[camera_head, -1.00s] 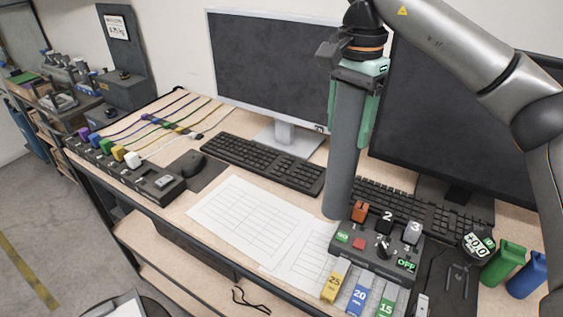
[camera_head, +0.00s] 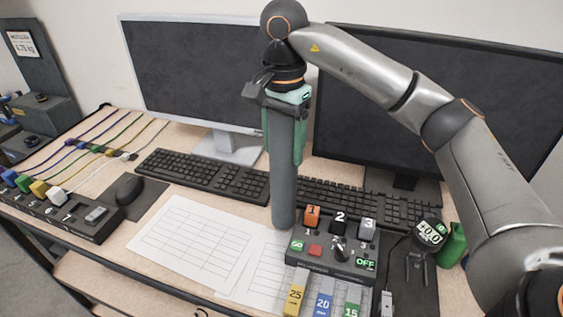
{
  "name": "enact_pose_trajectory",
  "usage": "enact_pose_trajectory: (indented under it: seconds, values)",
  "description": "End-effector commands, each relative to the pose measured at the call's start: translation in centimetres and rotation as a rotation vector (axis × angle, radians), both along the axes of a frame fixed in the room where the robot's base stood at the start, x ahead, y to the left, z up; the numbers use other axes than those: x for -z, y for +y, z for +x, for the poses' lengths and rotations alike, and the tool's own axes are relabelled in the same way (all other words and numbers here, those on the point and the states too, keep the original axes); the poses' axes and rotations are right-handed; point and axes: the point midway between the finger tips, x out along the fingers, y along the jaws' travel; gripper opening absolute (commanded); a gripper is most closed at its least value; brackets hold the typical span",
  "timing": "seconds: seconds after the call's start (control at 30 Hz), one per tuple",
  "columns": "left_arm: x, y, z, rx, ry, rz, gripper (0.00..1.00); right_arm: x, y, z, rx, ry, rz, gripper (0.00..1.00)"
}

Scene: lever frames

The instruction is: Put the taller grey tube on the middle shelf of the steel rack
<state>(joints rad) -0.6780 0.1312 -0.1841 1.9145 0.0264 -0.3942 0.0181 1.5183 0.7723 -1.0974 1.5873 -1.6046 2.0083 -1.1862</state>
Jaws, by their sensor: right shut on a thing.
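A tall grey tube (camera_head: 284,185) hangs upright in my right gripper (camera_head: 286,105), which comes in from the right. The green jaws are shut on the upper part of the tube. The tube's lower end shows just behind the control box, over the desk; I cannot tell whether it touches the desk. My left gripper is out of view. No steel rack and no second grey tube show in this view.
A control box (camera_head: 333,262) with numbered switches stands in front of the tube. Two monitors (camera_head: 190,75) stand behind it, with keyboards (camera_head: 205,176), a mouse (camera_head: 127,188) and paper sheets (camera_head: 195,245) on the desk. A green container (camera_head: 453,245) is at the right.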

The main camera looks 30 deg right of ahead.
Motion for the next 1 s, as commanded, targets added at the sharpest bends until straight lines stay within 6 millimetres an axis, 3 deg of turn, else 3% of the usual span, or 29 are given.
enact_pose_trajectory:
  seconds: [0.4, 0.83, 0.87, 1.0]
  values:
    - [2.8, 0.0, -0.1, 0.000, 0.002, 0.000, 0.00, 3.8, 0.0, 0.0, 0.000, -0.006, 0.001, 0.00]
    - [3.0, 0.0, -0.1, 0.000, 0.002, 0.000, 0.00, 4.1, 0.0, 0.0, 0.000, -0.005, 0.002, 0.00]
    - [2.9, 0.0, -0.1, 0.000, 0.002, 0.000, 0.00, 4.1, 0.0, 0.0, 0.000, -0.001, 0.000, 0.70]
    - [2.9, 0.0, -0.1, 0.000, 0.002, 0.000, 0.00, 4.1, 0.0, 0.0, 0.000, -0.001, 0.000, 0.86]
